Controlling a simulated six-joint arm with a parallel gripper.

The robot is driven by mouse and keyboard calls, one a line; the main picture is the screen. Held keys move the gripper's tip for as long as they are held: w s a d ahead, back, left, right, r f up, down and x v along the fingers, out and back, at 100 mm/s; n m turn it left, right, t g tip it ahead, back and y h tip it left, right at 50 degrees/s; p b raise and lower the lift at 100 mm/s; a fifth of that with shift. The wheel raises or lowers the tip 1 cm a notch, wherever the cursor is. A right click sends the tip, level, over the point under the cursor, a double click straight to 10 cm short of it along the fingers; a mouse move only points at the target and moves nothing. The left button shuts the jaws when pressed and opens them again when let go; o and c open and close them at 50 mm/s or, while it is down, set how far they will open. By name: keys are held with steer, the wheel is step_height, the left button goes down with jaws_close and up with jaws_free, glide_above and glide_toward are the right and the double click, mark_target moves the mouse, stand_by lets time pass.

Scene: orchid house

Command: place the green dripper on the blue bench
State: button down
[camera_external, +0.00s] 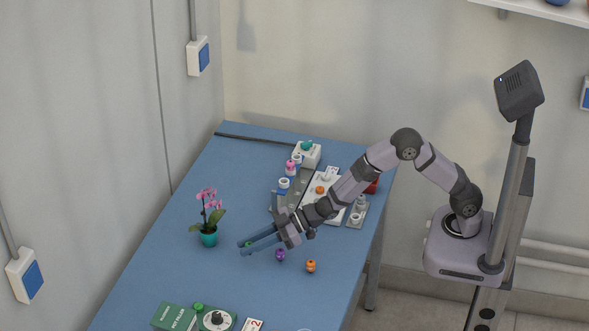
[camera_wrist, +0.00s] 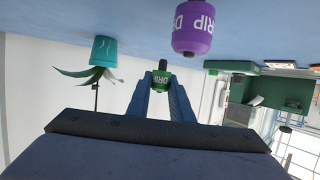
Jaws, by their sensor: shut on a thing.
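The green dripper (camera_external: 248,243) is between the fingertips of my gripper (camera_external: 243,248), which is shut on it low over the blue bench (camera_external: 165,262). An orange dripper (camera_external: 311,266) stands further right.
A pink orchid in a teal pot (camera_external: 209,238) stands left of my gripper. Trays with bottles (camera_external: 284,198) stand behind. The bench's left middle is clear.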

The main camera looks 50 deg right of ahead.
steer(key=shift+f, duration=1.85)
steer(key=shift+f, duration=0.2)
steer(key=c, duration=1.6)
jaws_free()
steer(key=shift+r, duration=0.3)
steer(key=b+v, duration=0.1)
steer(key=v, duration=1.1)
steer(key=shift+d, duration=0.1)
